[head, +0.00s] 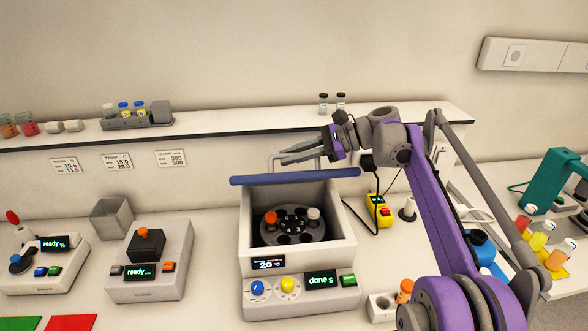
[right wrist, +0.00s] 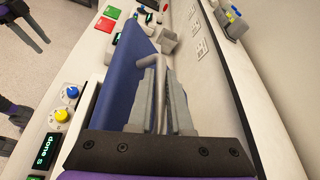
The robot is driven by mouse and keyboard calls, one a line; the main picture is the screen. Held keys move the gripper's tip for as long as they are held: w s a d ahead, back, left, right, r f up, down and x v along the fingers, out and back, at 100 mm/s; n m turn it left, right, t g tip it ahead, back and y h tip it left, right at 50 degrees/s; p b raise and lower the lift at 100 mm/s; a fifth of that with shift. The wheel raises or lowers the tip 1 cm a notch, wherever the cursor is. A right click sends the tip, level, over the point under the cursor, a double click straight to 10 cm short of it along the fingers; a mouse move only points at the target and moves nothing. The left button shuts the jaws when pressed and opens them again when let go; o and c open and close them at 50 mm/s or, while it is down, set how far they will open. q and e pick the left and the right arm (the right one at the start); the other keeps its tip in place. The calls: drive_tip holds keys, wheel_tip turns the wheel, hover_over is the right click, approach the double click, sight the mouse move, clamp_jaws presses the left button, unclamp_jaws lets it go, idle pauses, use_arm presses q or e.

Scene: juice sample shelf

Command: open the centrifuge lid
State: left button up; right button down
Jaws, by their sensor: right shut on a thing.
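The centrifuge (head: 252,262) is a white box with its lid (head: 296,177) raised at the back. The blue lid stands about upright, seen nearly edge-on from the head. Inside the open chamber, a dark rotor (head: 292,226) holds an orange-capped and a grey-capped tube. My right gripper (head: 284,157) is behind the raised lid, shut on the lid's grey bar handle. The right wrist view shows the handle (right wrist: 153,62) between the fingers, beside the blue lid face (right wrist: 120,95). My left gripper (right wrist: 27,22) shows in that view's upper left corner, fingers apart and empty, away from the bench.
The centrifuge display (head: 320,280) reads "done". A wall shelf (head: 220,133) with a tube rack (head: 138,122) runs behind. A yellow switch box (head: 378,211) stands right of the centrifuge. Another device (head: 150,262) and an open grey bin (head: 112,218) stand left.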

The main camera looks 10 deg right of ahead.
drive_tip(key=shift+w+r+m+g, duration=0.3)
drive_tip(key=shift+w+r, duration=0.5)
drive_tip(key=shift+w, duration=0.25)
drive_tip(key=shift+w+r, duration=0.7)
drive_tip(key=shift+w, duration=0.2)
drive_tip(key=c, duration=0.8)
unclamp_jaws()
drive_tip(key=shift+w, duration=0.1)
drive_tip(key=shift+c, duration=0.2)
drive_tip(key=shift+r, duration=0.1)
